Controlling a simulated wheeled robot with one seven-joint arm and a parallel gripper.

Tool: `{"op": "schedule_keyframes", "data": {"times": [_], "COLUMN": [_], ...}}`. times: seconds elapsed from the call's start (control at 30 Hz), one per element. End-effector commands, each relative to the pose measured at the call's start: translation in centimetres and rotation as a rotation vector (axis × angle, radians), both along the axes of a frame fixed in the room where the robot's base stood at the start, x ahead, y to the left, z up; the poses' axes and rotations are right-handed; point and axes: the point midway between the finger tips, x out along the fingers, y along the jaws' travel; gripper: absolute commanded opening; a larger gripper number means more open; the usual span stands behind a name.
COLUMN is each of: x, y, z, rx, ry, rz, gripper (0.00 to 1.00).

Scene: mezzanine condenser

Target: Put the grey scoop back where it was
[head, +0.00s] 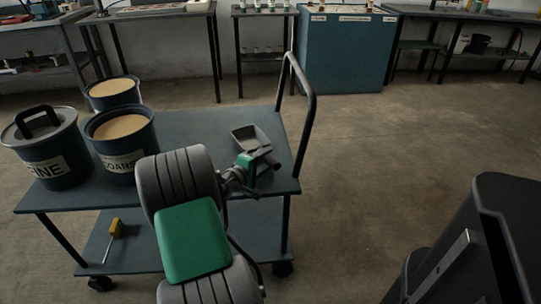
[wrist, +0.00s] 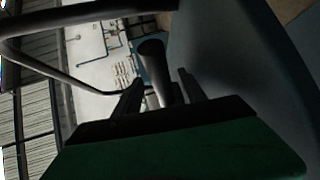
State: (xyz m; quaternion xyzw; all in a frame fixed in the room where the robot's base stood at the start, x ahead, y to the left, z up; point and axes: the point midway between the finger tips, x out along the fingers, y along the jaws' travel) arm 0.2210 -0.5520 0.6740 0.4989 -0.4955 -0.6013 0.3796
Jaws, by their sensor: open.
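The grey scoop (head: 249,136) lies on the top deck of the cart, near its right end. My gripper (head: 268,160) is at the handle side of the scoop, low over the deck. In the wrist view a dark rounded bar, which looks like the scoop's handle (wrist: 152,62), stands between the two fingers of my open gripper (wrist: 161,77). I cannot tell whether either finger touches it. My arm hides part of the cart deck in the head view.
The blue-grey cart (head: 190,120) has a tall push handle (head: 309,105) close to the right of my gripper. A lidded tub marked FINE (head: 50,168), a tub marked COARSE (head: 115,165) and another open tub (head: 113,103) stand at left. A yellow-handled tool (head: 116,228) is below.

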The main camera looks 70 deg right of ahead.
Motion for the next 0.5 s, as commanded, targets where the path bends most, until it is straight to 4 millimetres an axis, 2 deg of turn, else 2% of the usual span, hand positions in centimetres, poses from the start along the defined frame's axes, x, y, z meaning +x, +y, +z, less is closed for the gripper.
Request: {"op": "schedule_keyframes", "data": {"times": [0.03, 0.2, 0.33, 0.5], "x": [0.6, 1.4, 1.7, 1.7], "y": [1.4, 5.4, 7.2, 7.8], "z": [0.6, 1.5, 1.8, 1.9], "rx": [0.001, 0.0, 0.0, -0.001], "ry": [0.001, 0.001, 0.001, 0.0], "rz": [0.007, 0.007, 0.004, 0.0], "gripper": [0.48, 0.48, 0.48, 0.48]}}
